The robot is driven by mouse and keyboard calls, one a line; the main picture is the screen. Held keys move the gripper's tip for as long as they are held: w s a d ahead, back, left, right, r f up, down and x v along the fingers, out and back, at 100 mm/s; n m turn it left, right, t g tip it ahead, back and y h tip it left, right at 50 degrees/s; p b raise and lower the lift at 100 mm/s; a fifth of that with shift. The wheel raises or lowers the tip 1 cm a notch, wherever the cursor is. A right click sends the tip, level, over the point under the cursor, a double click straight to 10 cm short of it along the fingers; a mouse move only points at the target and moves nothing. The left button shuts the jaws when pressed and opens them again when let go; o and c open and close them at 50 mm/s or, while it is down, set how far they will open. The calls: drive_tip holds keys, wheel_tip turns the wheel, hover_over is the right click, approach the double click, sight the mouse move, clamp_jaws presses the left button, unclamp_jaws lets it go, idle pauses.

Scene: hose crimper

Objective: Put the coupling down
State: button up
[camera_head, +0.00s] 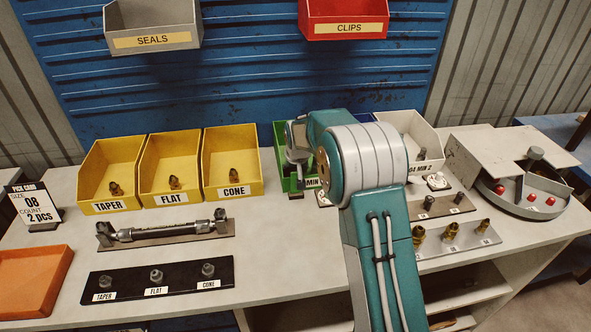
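My gripper (299,158) is at the green bin (280,160) behind the bench's middle, partly hidden by my own teal and white arm. Its fingertips are too small and covered to tell open from shut, and I cannot see a coupling in it. Brass couplings lie in the yellow bins: one in the TAPER bin (105,196), one in the FLAT bin (172,196) and one in the CONE bin (233,189). My gripper is to the right of these bins.
A hose assembly (165,232) lies on a holder. A black TAPER, FLAT, CONE board (130,282) is in front. An orange tray (32,282) is at left, below a pick card (36,206) reading size 08, 2 pcs. Brass fittings (451,231) and a round machine (528,196) stand right.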

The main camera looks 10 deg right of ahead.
drive_tip(key=o, duration=1)
drive_tip(key=shift+d, duration=0.35)
drive_tip(key=shift+o, duration=0.3)
drive_tip(key=shift+d, duration=0.25)
drive_tip(key=shift+a, duration=0.1)
